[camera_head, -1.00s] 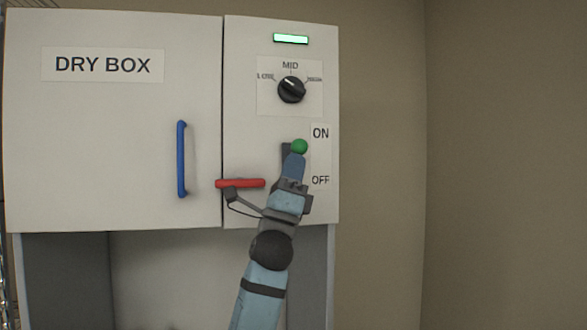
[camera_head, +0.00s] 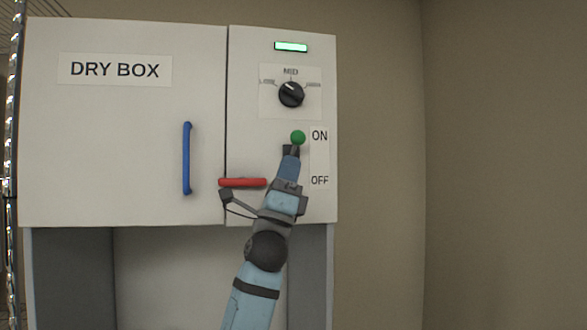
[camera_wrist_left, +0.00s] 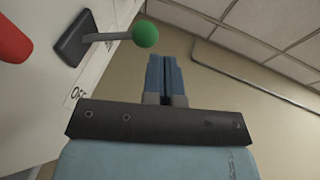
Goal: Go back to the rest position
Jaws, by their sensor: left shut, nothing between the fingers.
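My left gripper (camera_head: 291,152) is in front of the right panel of the dry box (camera_head: 120,120). Its fingers are shut and empty, and they also show in the left wrist view (camera_wrist_left: 166,75). The green ball knob (camera_head: 298,137) of a switch lever is just above the fingertips in the head view, by the ON label. In the left wrist view the green knob (camera_wrist_left: 145,33) stands out on its lever, apart from the fingers. My right gripper is not in view.
A red bar handle (camera_head: 243,182) is left of my gripper and a blue door handle (camera_head: 187,158) is farther left. A black dial (camera_head: 291,94) points near MID under a lit green indicator (camera_head: 291,47). Free room lies right of the box, before a bare wall.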

